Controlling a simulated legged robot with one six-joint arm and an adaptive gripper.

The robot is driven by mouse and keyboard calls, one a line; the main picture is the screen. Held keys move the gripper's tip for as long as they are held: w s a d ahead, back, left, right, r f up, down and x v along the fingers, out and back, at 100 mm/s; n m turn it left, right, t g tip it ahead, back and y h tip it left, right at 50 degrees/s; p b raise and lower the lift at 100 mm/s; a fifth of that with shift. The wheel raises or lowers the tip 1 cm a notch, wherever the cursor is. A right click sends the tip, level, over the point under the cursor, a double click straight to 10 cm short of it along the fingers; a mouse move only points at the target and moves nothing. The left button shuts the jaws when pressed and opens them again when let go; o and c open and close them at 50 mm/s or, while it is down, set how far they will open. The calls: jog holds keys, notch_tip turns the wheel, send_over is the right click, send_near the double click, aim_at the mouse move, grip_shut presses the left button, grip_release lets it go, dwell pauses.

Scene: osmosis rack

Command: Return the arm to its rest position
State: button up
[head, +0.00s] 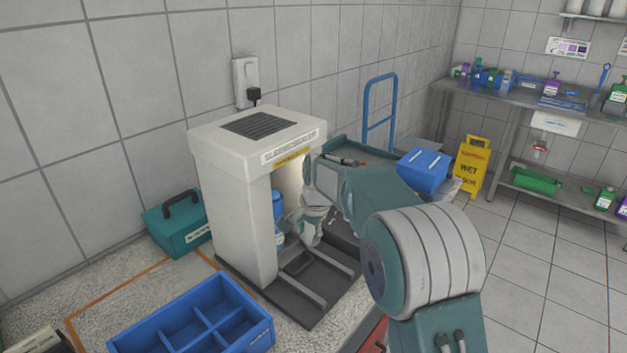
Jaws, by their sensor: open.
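My arm reaches from the lower right of the head view toward the front opening of a white and grey machine with a vented top (222,150). My gripper (308,232) is at the lit opening of that machine, low and close to its inside. My own arm links cover part of it, and its fingers are small in the picture. It looks open. A blue and white item (279,222) stands inside the machine beside the gripper, partly hidden by the front wall. I cannot tell whether the gripper touches it.
A blue divided crate (262,334) is in front on the counter, and a teal toolbox (163,232) stands left of the machine. Behind my arm are a blue bin (424,170), a cart handle (394,84) and a yellow wet-floor sign (471,166). Open tiled floor lies at right.

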jog(key=s+d+r+n+t, duration=0.1)
jog(key=s+d+r+n, duration=0.1)
jog(key=s+d+r, duration=0.5)
jog(key=s+d+r+n+t, duration=0.1)
jog(key=s+d+r+n, duration=0.1)
jog(key=s+d+r, duration=0.45)
jog(key=s+d+f+n+t+h, duration=0.1)
jog(key=s+d+f, duration=0.1)
jog(key=s, duration=0.9)
jog(key=s+d+f+n+t, duration=0.1)
jog(key=s+d+n, duration=0.1)
jog(key=s, duration=0.8)
jog(key=shift+s+d+f+n+h, duration=0.3)
jog(key=shift+s+d+f+h, duration=0.05)
jog(key=shift+d+f+h, duration=0.1)
